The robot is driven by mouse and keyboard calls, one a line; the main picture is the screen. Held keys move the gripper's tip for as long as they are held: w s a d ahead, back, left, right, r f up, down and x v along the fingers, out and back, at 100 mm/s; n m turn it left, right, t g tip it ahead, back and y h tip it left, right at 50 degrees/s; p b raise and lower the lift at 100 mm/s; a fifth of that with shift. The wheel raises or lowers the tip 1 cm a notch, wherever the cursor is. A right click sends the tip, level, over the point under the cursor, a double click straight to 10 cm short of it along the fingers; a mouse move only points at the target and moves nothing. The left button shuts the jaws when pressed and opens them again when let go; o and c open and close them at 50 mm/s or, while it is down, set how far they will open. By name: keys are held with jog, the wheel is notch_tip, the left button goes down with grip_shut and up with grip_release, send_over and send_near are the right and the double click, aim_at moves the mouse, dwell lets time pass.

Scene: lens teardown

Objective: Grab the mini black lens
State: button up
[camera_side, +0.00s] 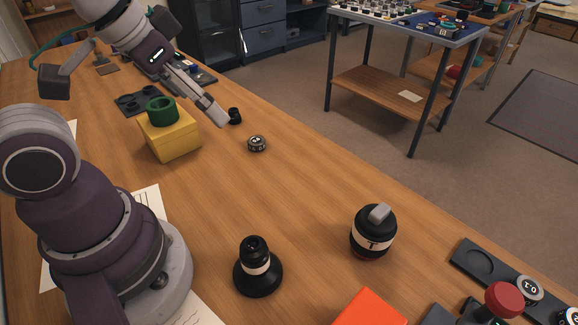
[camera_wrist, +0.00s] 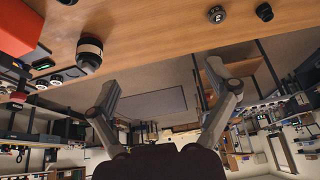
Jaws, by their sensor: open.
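A mini black lens (camera_side: 235,116) stands on the wooden table in the side view, near the table's far edge. It also shows as a small black cylinder at the upper right of the wrist view (camera_wrist: 264,12). My gripper (camera_side: 218,116) is just left of the lens in the side view; the gap between them is hard to judge. In the wrist view my gripper (camera_wrist: 173,86) has its two fingers spread wide, with nothing between them. The lens lies outside the fingers there, beyond the right finger.
A small dark disc (camera_side: 257,144) with white marks lies near the lens. A yellow box (camera_side: 172,136) carrying a green ring (camera_side: 162,109) stands to the left. A black lens with a white band (camera_side: 373,232) and a cone-shaped black piece (camera_side: 257,271) stand nearer. Table between is clear.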

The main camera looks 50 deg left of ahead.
jog(key=shift+c, duration=1.4)
jog(key=n+g+y, duration=0.2)
jog(key=n+y, duration=0.1)
jog(key=n, duration=0.6)
send_over(233, 110)
jog(key=s+d, duration=0.2)
jog(key=s, duration=0.1)
notch_tip(233, 110, down, 10)
jog(key=f, duration=0.1)
jog(key=x, duration=1)
jog(key=shift+d, duration=0.15)
